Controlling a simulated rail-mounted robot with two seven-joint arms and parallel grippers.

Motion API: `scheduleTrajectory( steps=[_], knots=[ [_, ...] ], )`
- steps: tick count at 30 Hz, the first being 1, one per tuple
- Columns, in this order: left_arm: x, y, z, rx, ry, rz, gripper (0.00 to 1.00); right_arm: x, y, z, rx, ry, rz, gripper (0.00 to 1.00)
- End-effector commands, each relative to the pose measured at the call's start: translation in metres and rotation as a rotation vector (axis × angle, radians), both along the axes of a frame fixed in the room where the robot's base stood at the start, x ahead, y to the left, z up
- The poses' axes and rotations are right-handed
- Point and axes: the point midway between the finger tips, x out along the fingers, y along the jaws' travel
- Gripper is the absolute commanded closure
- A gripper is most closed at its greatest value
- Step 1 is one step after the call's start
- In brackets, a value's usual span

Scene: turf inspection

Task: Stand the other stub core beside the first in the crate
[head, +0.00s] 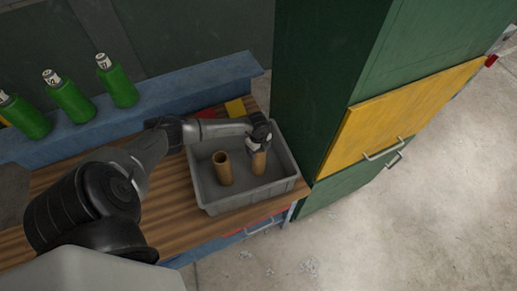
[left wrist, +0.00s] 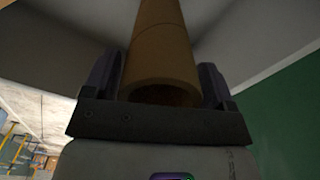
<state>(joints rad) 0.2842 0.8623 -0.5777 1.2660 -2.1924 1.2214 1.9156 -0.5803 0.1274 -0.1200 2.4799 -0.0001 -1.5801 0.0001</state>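A grey crate (head: 238,202) stands on the wooden bench top. One tan tubular stub core (head: 222,168) stands upright in the crate, left of centre. A second stub core (head: 259,162) is upright to its right, inside the crate, with my left gripper (head: 259,143) at its upper end. In the left wrist view this core (left wrist: 162,55) lies between the two fingers of my left gripper (left wrist: 160,80), which close on its sides. Whether its lower end touches the crate floor is hard to tell. My right gripper is not in view.
Several green bottles (head: 119,86) with white caps stand on the blue ledge (head: 150,104) behind. A tall green cabinet (head: 330,85) with a yellow drawer front (head: 400,115) is close on the crate's right. A yellow item (head: 235,108) and a red item (head: 206,114) lie behind the crate.

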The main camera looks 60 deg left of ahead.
Motion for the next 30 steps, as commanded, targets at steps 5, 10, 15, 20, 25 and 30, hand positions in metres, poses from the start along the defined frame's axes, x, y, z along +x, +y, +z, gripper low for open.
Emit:
scheduleTrajectory(
  steps=[5, 10, 15, 20, 25, 30],
  knots=[
    [0.0, 0.0, 0.0, 0.0, 0.001, 0.0, 0.05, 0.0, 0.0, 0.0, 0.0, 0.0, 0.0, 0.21],
    [0.0, 0.0, 0.0, 0.0, 0.001, 0.0, 0.05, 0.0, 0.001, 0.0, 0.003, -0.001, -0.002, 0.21],
    [0.0, 0.0, 0.007, 0.0, -0.001, 0.0, 0.05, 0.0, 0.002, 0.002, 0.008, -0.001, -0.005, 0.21],
    [0.0, 0.001, 0.031, 0.001, -0.002, -0.002, 0.05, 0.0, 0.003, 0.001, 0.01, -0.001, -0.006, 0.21],
    [0.0, 0.001, 0.064, 0.001, -0.002, -0.002, 0.05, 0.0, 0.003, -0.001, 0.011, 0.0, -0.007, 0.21],
    [0.0, 0.001, 0.092, 0.002, -0.002, -0.002, 0.05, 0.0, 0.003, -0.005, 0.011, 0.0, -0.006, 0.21]
  ],
)
